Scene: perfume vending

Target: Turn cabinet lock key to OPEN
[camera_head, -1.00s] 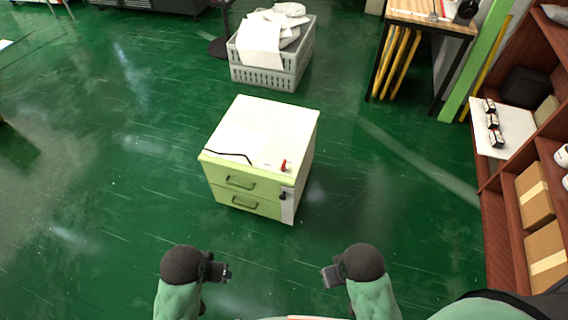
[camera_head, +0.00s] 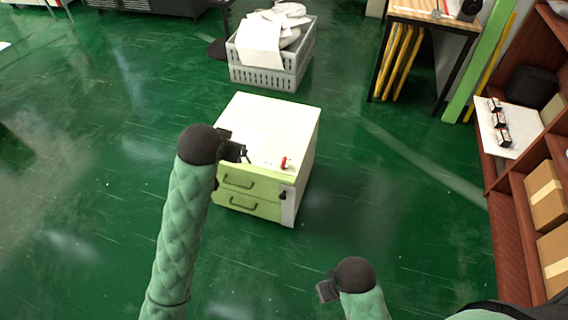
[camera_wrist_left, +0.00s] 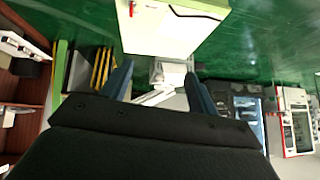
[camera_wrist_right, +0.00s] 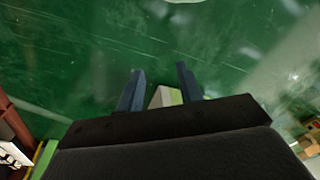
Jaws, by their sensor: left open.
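The cabinet (camera_head: 268,125) has a white top and two pale green drawers with handles. A small dark lock (camera_head: 284,195) sits on the white strip right of the drawers; its key and OPEN mark are too small to make out. My left gripper (camera_head: 243,153) is raised over or before the cabinet's front left top edge, left of the lock, and touches nothing that I can see. In the left wrist view its fingers (camera_wrist_left: 160,78) are apart and empty, with the cabinet (camera_wrist_left: 165,35) beyond them. My right gripper (camera_head: 325,291) is low in front; its fingers (camera_wrist_right: 160,80) are apart and empty.
A small red object (camera_head: 284,162) lies on the cabinet top near its front right. A grey crate of papers (camera_head: 270,75) stands behind the cabinet. Shelves with cardboard boxes (camera_head: 547,195) line the right side.

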